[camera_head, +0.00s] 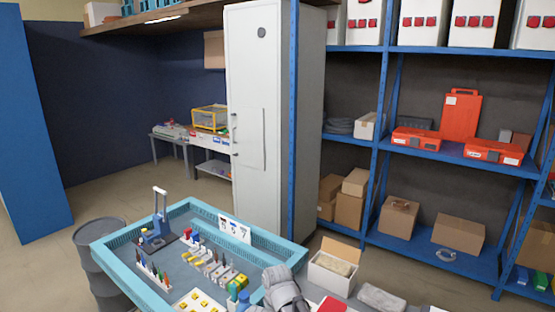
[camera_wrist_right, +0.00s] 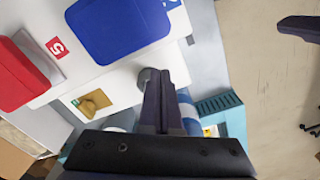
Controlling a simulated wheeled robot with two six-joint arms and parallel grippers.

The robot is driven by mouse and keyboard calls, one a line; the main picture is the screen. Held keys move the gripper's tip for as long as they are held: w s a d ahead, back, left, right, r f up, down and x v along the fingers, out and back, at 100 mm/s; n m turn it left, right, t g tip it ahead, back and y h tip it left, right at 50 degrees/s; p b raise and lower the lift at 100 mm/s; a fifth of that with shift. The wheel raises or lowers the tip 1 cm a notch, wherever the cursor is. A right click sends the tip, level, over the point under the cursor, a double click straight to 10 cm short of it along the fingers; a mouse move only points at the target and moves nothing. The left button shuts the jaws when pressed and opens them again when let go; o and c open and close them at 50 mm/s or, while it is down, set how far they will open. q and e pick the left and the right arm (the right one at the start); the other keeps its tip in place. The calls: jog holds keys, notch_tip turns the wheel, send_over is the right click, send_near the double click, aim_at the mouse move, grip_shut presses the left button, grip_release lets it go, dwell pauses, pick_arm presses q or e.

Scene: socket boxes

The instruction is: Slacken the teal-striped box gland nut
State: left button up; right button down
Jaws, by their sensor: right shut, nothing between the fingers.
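No teal stripe shows clearly on the box.
In the head view, a teal-rimmed tray (camera_head: 113,262) holds several small coloured parts. An open carton (camera_head: 333,270) stands right of it. A grey cabinet (camera_head: 255,130) and blue shelving (camera_head: 377,150) with red cases stand behind. Clear floor (camera_head: 110,190) shows at left.

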notch_tip(320, 180, down, 2)
jog(key=shift+f+b, duration=0.2)
jog(key=shift+b, duration=0.5)
pick_arm(q)
notch_tip(320, 180, down, 2)
jog(key=shift+f, duration=0.15)
pick_arm(e)
jog(key=shift+w+r, duration=0.1)
jog(key=shift+w, duration=0.3)
jog(key=shift+w+d, duration=0.15)
jog(key=shift+d, duration=0.5)
jog(key=shift+w+d, duration=0.25)
jog(key=shift+w, duration=0.05)
jog(key=shift+d, duration=0.25)
dwell(0.5)
